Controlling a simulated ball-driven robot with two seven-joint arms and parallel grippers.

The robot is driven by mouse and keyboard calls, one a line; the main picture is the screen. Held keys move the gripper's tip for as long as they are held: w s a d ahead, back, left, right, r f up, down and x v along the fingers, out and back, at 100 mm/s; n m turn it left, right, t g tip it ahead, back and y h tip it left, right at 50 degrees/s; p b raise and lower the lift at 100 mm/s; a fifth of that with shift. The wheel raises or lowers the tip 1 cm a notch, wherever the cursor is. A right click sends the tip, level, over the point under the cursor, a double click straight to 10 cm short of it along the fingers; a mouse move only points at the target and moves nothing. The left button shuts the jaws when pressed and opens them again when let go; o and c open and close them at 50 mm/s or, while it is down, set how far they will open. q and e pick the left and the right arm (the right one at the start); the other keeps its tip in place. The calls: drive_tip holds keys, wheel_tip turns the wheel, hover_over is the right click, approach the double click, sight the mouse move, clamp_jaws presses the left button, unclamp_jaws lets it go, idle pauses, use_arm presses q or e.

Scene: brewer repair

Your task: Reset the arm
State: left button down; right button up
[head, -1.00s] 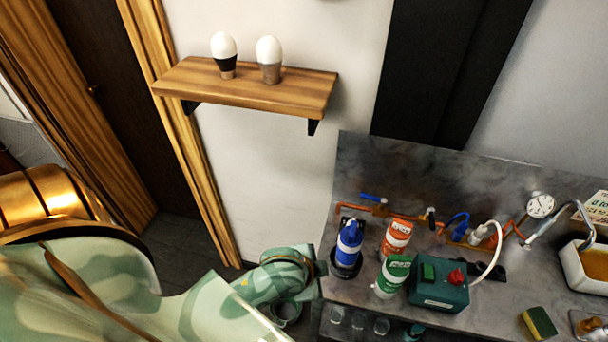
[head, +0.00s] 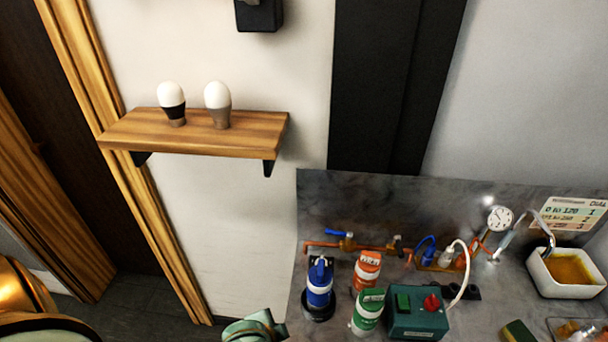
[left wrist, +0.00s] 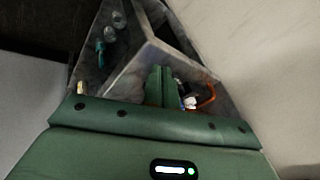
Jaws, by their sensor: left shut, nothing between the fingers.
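My left gripper (left wrist: 160,76) shows in the left wrist view as two green fingers closed together, with nothing between them. They lie in front of the grey counter, whose copper pipe (left wrist: 207,95) shows just to the right of the fingers. My right gripper is in neither view.
A grey counter (head: 470,305) holds a blue bottle (head: 320,284), an orange-labelled can (head: 367,268), a green can (head: 369,310), a green switch box (head: 417,312), a gauge (head: 499,219) and a white basin (head: 563,272). A wooden shelf (head: 245,135) carries two bulbs. Open wall lies between shelf and counter.

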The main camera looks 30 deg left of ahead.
use_arm(q)
drive_tip(key=shift+r, duration=0.1)
drive_tip(key=s+a+r+n+t+y, duration=0.1)
drive_tip(key=s+a+r+y, duration=0.15)
drive_tip(key=r, duration=0.55)
drive_tip(key=s+a+r+y, duration=0.1)
drive_tip(key=a+r, duration=0.3)
drive_tip(key=r, duration=0.4)
drive_tip(key=s+d+f+g+h+b, duration=0.1)
drive_tip(key=s+d+f+b, duration=0.1)
drive_tip(key=f, duration=1)
drive_tip(key=s+d+f+g+h+b, duration=0.1)
drive_tip(key=f+b, duration=0.2)
drive_tip(key=f, duration=0.9)
drive_tip(key=s+d+f+g+h+b, duration=0.1)
drive_tip(key=s+d+f+b, duration=0.1)
drive_tip(key=f, duration=0.9)
drive_tip(key=s+f+n+g+h+b, duration=0.1)
drive_tip(key=s+f+b, duration=0.4)
drive_tip(key=s+f, duration=1.4)
drive_tip(key=shift+a+f+n+g, duration=0.25)
drive_tip(key=shift+a+n+g, duration=0.1)
drive_tip(key=shift+n+g, duration=0.7)
